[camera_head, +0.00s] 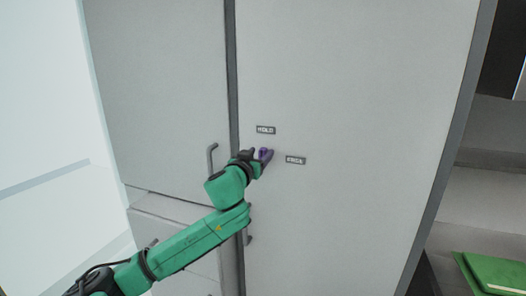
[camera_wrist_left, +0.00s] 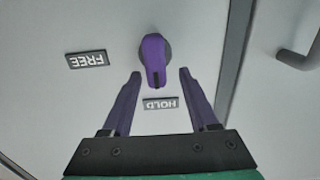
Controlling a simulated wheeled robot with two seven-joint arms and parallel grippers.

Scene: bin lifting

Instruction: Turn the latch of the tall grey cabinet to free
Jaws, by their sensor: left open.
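The tall grey cabinet (camera_head: 350,90) fills most of the head view. Its purple latch (camera_wrist_left: 153,56) shows in the left wrist view on a dark round base, its pointed end towards the HOLD label (camera_wrist_left: 160,103). The FREE label (camera_wrist_left: 87,60) is off to the left there. In the head view the HOLD label (camera_head: 265,130) is above my left gripper (camera_head: 262,156) and the FREE label (camera_head: 295,160) is to its right. My left gripper (camera_wrist_left: 160,78) is open, with its purple fingers on both sides of the latch's pointed end, gaps visible. In the head view the latch cannot be told apart from the fingers.
A bar handle (camera_head: 211,160) is on the neighbouring grey door, left of my gripper; it also shows in the left wrist view (camera_wrist_left: 298,57). A dark vertical strip (camera_head: 232,80) separates the doors. A green object (camera_head: 490,272) lies at the lower right.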

